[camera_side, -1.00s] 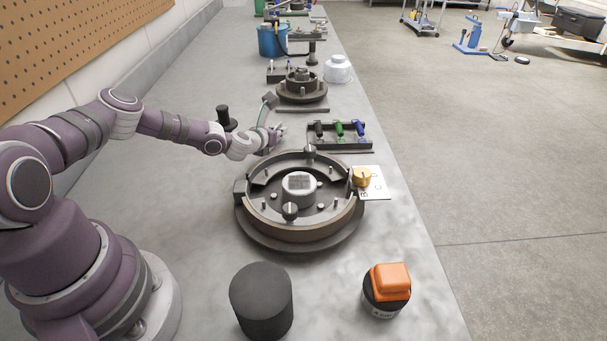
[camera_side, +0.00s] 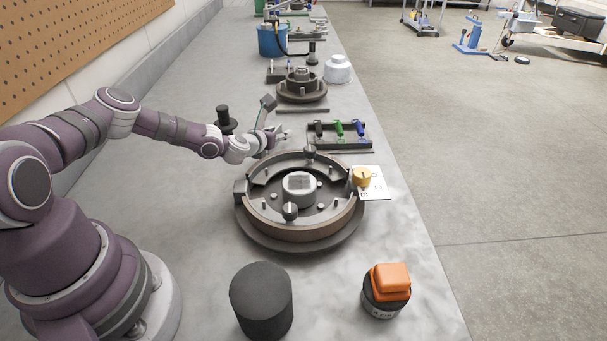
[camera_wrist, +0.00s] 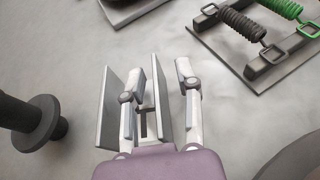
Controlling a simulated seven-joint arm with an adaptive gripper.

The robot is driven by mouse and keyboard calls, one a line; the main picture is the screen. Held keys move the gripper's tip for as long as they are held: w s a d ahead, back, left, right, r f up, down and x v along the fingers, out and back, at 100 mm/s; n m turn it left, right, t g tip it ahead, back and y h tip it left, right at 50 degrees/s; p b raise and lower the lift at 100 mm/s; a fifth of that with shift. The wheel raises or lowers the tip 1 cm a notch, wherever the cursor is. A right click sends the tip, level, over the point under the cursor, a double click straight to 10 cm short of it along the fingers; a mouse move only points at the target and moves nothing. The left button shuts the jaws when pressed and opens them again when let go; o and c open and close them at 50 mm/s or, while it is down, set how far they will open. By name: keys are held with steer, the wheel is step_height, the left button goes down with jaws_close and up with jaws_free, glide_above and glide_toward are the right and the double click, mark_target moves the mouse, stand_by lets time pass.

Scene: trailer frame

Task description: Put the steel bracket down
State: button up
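The steel bracket (camera_wrist: 162,95) shows in the wrist view as two upright grey plates with a gap between them, on or just above the grey bench. My gripper (camera_wrist: 160,68) has its fingers spread around the right plate. The left finger is in the gap between the plates and the right finger is outside, with clear space beside that plate. In the side view my gripper (camera_side: 279,132) is low over the bench, behind the large round drum assembly.
The round drum assembly (camera_side: 246,214) stands in front of my gripper. A rack with coloured springs (camera_side: 340,142) is to its right. A black spool-shaped part (camera_side: 224,118) is to the left, and a smaller hub (camera_side: 301,92) is behind. Bare bench surrounds the bracket.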

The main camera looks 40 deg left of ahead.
steer(key=v, duration=1.1)
steer(key=d+r+m+h, duration=0.1)
steer(key=d+m, duration=0.1)
steer(key=m, duration=0.2)
steer(key=w+d+r+m+h, duration=0.1)
steer(key=d+m+h, duration=0.1)
steer(key=m, duration=0.2)
steer(key=w+d+r+m+h, duration=0.1)
steer(key=m+h, duration=0.1)
steer(key=m, duration=0.2)
steer(key=shift+d+t, duration=0.3)
steer(key=shift+d, duration=0.1)
steer(key=d+m+h, duration=0.1)
steer(key=m, duration=0.2)
steer(key=s+d+r+m+g, duration=0.1)
steer(key=m, duration=0.2)
steer(key=s+d+r+m+g+h, duration=0.1)
steer(key=m, duration=0.2)
steer(key=shift+d+r+m+h, duration=0.1)
steer(key=shift+d+m+h, duration=0.2)
steer(key=s+r+m+g+y, duration=0.1)
steer(key=s+r+m+g, duration=0.1)
steer(key=s+r+m, duration=0.3)
steer(key=s+r+m+g+y, duration=0.1)
steer(key=s+r+m+g, duration=0.2)
steer(key=s+m, duration=0.9)
step_height(320, 180, up, 3)
steer(key=shift+s+d+f+m, duration=0.1)
steer(key=shift+s+d+m, duration=0.15)
steer(key=shift+m, duration=0.65)
